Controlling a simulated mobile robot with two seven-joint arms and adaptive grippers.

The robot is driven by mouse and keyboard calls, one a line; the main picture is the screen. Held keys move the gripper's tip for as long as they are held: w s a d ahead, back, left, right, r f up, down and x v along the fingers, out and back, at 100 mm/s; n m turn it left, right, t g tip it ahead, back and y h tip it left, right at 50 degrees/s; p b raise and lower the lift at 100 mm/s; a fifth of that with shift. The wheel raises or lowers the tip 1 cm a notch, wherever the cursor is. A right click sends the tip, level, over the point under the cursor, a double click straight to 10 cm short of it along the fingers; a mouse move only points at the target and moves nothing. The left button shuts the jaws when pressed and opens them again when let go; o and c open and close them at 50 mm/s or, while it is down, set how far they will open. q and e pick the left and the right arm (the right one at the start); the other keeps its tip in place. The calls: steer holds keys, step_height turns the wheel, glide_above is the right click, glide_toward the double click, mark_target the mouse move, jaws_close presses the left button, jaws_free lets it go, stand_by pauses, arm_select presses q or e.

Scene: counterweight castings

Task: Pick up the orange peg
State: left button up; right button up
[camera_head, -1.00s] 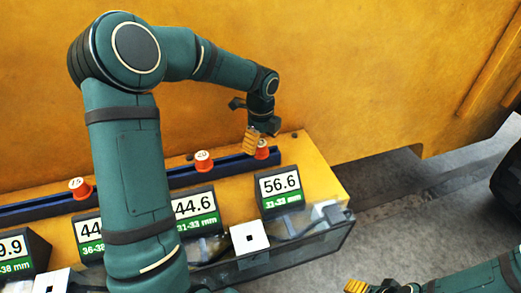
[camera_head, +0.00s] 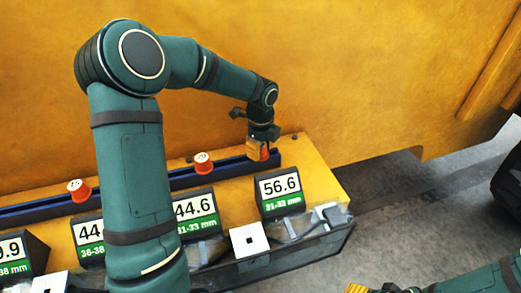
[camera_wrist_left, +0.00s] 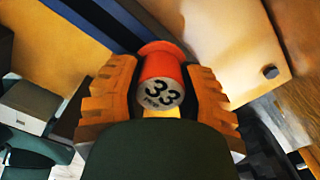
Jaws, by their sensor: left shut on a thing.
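The orange peg (camera_wrist_left: 160,66), marked 33 on its pale end, stands between the two ribbed fingers of my left gripper (camera_wrist_left: 162,88) in the left wrist view. The fingers are shut on its sides. In the head view my left gripper (camera_head: 257,149) is low at the right end of the dark blue rail (camera_head: 228,170), and only a sliver of the peg (camera_head: 265,154) shows beside the fingers. My right gripper (camera_head: 360,287) shows at the bottom edge, partly cut off, so its opening is unclear.
Two similar orange-red pegs, marked 20 (camera_head: 203,163) and 15 (camera_head: 79,189), stand along the rail. Several number displays, one reading 56.6 (camera_head: 280,190), stand in front of it. An orange wall (camera_head: 350,70) rises behind.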

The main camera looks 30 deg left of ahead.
arm_select(q)
step_height(320, 180, up, 10)
steer(key=shift+p, duration=0.9)
steer(key=shift+s+f, duration=0.1)
